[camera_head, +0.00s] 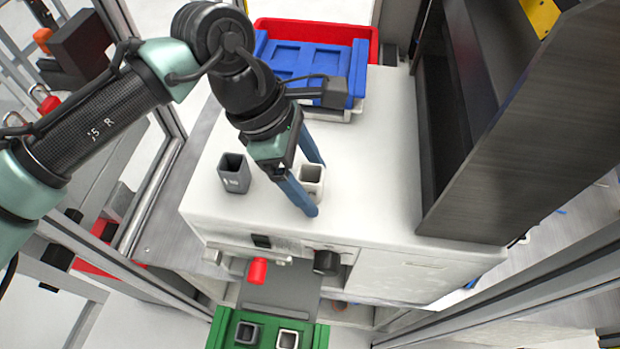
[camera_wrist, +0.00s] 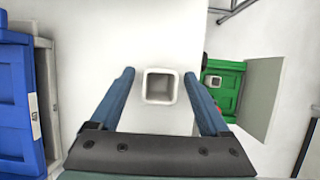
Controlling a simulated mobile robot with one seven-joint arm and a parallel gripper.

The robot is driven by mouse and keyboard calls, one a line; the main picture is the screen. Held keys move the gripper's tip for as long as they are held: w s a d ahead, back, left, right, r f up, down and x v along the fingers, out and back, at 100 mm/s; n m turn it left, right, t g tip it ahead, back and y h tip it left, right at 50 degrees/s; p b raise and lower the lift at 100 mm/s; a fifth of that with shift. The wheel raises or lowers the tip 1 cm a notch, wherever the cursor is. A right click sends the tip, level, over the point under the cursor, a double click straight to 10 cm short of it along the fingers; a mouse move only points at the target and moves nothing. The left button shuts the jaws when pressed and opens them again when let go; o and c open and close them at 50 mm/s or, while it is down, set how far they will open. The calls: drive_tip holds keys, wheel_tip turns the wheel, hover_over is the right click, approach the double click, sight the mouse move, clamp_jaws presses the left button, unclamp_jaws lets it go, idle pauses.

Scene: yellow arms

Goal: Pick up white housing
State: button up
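A white housing (camera_head: 311,180), a small square open-topped box, stands on the white machine top in the head view. It also shows in the wrist view (camera_wrist: 160,86), between my two fingers with a gap on each side. My gripper (camera_head: 317,187) is open, its blue fingers pointing down, one on the near side of the housing and one on the far side. Whether the fingertips are down at the housing's height is hard to tell. A second white housing (camera_head: 288,339) sits in the green tray (camera_head: 219,330) at the bottom of the head view.
A dark grey housing (camera_head: 234,173) stands left of the white one on the machine top (camera_head: 385,190). Another grey housing (camera_head: 247,333) is in the green tray. Blue and red bins (camera_head: 357,75) stand behind. A tall dark panel (camera_head: 540,130) rises at the right.

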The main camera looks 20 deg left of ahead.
clamp_jaws()
drive_tip(key=shift+r, duration=0.15)
